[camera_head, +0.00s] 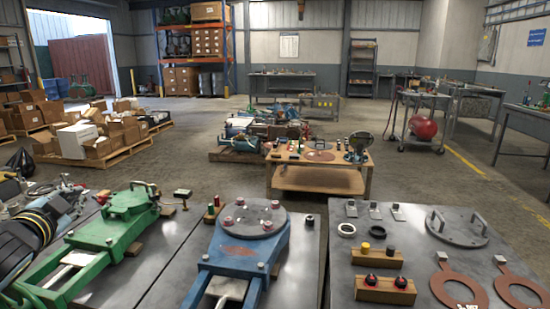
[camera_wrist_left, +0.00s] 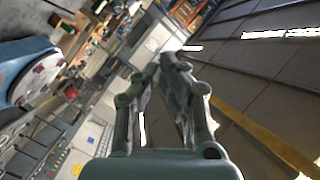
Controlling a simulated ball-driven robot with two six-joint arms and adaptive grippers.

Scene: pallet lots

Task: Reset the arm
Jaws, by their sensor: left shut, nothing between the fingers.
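My left gripper (camera_wrist_left: 172,62) reaches up the middle of the left wrist view. Its grey-green fingers are shut with nothing between them, and no object touches them. I cannot clearly make it out in the head view. My right gripper is in neither view. In the head view a green valve-like unit (camera_head: 115,222) and a blue one (camera_head: 247,240) with a round grey top lie on dark benches in front.
A dark bench (camera_head: 340,255) at the right holds a handled round plate (camera_head: 457,226), reddish rings (camera_head: 458,288) and wooden blocks (camera_head: 385,290). A wooden table (camera_head: 318,180) stands beyond. Loaded pallets (camera_head: 110,155) stand at left. Open floor (camera_head: 420,200) lies right of the table.

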